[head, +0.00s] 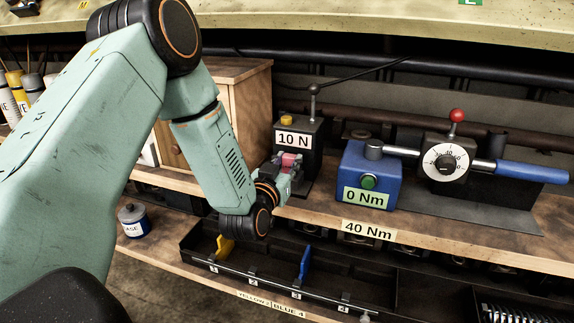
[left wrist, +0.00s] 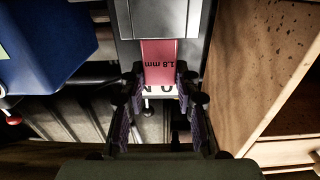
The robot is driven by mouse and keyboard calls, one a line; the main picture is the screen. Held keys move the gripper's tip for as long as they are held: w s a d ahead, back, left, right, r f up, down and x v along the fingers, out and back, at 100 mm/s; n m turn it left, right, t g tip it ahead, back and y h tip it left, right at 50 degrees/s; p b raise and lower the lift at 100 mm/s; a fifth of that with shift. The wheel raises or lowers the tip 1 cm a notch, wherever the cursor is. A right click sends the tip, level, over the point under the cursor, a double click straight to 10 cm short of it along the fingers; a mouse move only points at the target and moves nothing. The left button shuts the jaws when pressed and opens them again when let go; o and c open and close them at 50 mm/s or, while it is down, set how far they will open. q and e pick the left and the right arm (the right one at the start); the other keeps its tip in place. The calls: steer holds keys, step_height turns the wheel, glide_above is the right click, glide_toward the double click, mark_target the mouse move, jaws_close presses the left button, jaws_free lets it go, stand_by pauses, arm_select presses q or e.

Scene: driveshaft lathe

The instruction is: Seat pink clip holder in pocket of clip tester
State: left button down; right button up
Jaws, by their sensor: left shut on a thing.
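The clip tester is a dark upright box with a "10 N" label (head: 293,140), a yellow button and a lever on top, standing on the wooden shelf. My left gripper (head: 288,168) is at its front, just below the label. It is shut on the pink clip holder (head: 290,159), of which only a small part shows in the head view. In the left wrist view the clip holder (left wrist: 160,62), marked "1.8 mm", lies between the two fingers (left wrist: 160,88), against the grey tester body (left wrist: 163,18). I cannot tell how deep it sits in the pocket. My right gripper is not in view.
A blue torque tester (head: 366,160) reading "0 Nm", with a dial (head: 446,163) and blue-handled wrench, stands right of the clip tester. A wooden cabinet (head: 240,100) stands to its left. A black tray (head: 290,265) with yellow and blue dividers lies below the shelf.

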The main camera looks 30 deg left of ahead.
arm_select(q)
steer(key=shift+w+f, duration=0.1)
steer(key=shift+w, duration=0.05)
steer(key=c, duration=1)
jaws_free()
steer(key=shift+c, duration=0.2)
steer(key=shift+o, duration=0.3)
